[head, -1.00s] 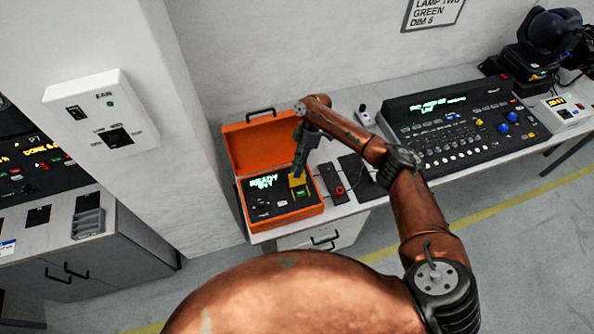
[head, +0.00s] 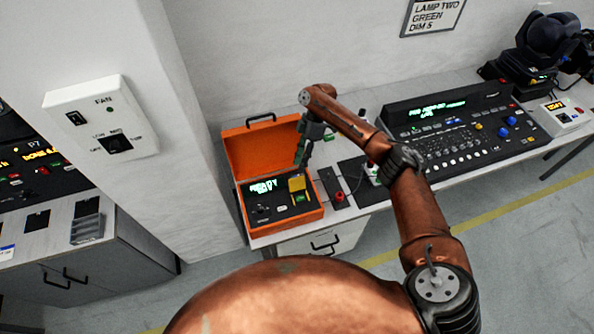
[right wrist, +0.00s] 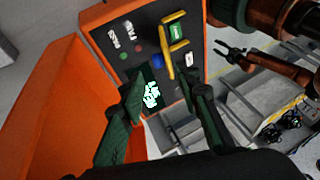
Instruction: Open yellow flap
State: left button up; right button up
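The yellow flap (head: 297,183) is on the panel of an open orange case (head: 287,220). It appears raised, with a green button (head: 299,198) uncovered in front of it. In the right wrist view, the flap (right wrist: 167,62) shows nearly edge-on beside the green button (right wrist: 176,33). My right gripper (head: 301,158) is above and behind the flap, apart from it. Its fingers (right wrist: 170,105) are spread in the right wrist view, with nothing between them.
The case lid (head: 262,146) stands open at the back, close to my right gripper. A small dark box with a red button (head: 339,197) and a large console (head: 455,125) are to the right on the table. Wall is close behind.

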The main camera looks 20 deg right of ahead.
jog(key=v, duration=0.7)
jog(key=shift+a+f, duration=0.1)
jog(key=shift+a, duration=0.05)
